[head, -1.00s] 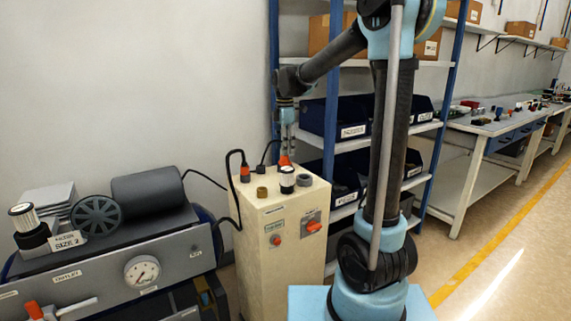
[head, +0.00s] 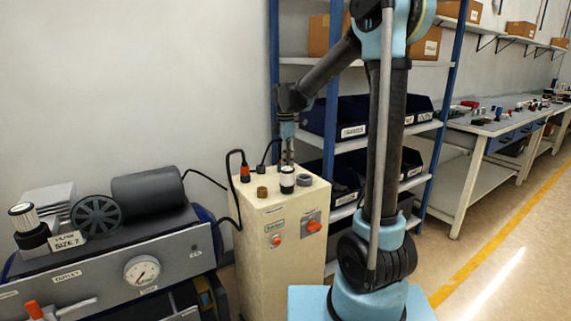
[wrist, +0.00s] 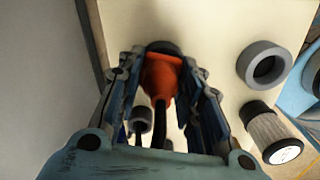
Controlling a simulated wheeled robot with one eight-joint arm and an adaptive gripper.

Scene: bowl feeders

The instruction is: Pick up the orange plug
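The orange plug (wrist: 161,78) shows in the wrist view near the top of the cabinet, with a black cable running down from it towards my palm. My gripper (wrist: 163,68) has one finger on each side of the plug. The fingertips are very close to its sides, and I cannot tell whether they touch it. In the head view my gripper (head: 288,158) points down over the back of the cream cabinet (head: 275,235), and this plug is hidden there. A second orange plug (head: 244,173) with a black cable stands at the cabinet's left back corner.
A black-and-white cylinder (head: 287,179), a grey ring (head: 304,180) and a brass piece (head: 262,193) stand on the cabinet top. Shelves with dark blue bins (head: 352,118) stand behind. A machine with a gauge (head: 142,270) is at the left.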

